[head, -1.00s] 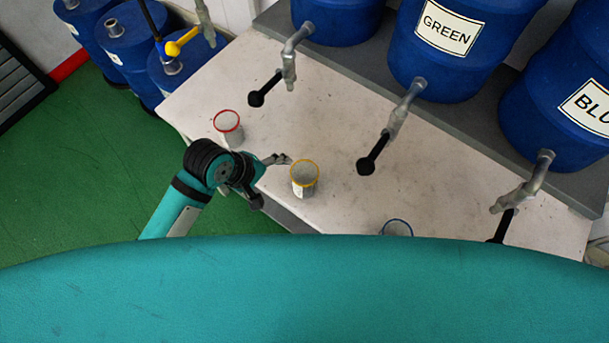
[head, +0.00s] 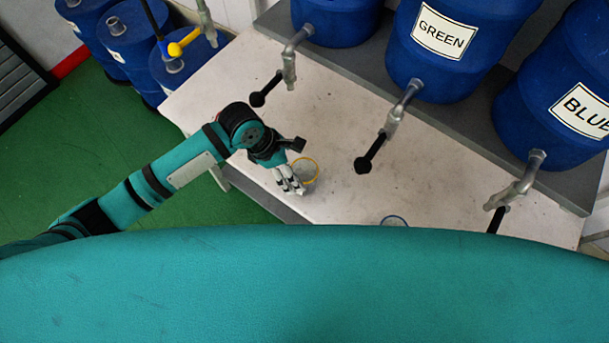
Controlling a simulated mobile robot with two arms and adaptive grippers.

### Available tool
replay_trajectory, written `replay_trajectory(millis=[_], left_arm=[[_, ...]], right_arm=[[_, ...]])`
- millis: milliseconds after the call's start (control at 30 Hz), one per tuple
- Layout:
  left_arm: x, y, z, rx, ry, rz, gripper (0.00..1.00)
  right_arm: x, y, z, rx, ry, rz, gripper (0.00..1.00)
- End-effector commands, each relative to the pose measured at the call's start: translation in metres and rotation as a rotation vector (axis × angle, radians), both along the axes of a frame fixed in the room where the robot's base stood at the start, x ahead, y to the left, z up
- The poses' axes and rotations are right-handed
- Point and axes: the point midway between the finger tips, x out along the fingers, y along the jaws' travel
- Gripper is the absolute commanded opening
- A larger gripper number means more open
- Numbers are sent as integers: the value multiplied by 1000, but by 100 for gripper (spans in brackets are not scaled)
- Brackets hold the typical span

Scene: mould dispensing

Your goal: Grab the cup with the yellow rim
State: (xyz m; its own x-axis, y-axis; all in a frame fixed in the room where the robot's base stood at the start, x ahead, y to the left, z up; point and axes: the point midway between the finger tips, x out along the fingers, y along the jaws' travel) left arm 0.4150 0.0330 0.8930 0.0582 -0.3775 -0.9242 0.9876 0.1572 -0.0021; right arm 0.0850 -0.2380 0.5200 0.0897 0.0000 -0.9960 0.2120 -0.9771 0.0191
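The cup with the yellow rim (head: 310,173) stands upright on the white table. Its left side is partly covered by my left gripper (head: 296,166). The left gripper is at the left of this cup, with its fingers spread apart, one toward the cup's far side and the other in front of its near left side. It looks open; whether a finger touches the cup cannot be told. My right gripper is not in view.
A blue-rimmed cup (head: 393,221) is partly hidden at the bottom. Taps with black handles (head: 371,153) hang over the white table (head: 345,120). Blue barrels (head: 440,60) stand on a grey shelf behind. The table between the taps is clear.

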Motion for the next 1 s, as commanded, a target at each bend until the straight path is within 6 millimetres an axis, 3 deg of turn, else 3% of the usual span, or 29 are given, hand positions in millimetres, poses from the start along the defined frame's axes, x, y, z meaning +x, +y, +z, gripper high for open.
replay_trajectory(millis=[133,433,700,1000], left_arm=[[2,-11,-25,2,0,0,92],[4,-19,-47,1,-1,-1,92],[6,-30,-84,1,-1,-2,92],[6,-33,-90,-1,-2,-1,92]], right_arm=[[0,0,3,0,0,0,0],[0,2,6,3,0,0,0],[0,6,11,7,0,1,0],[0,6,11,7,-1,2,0]])
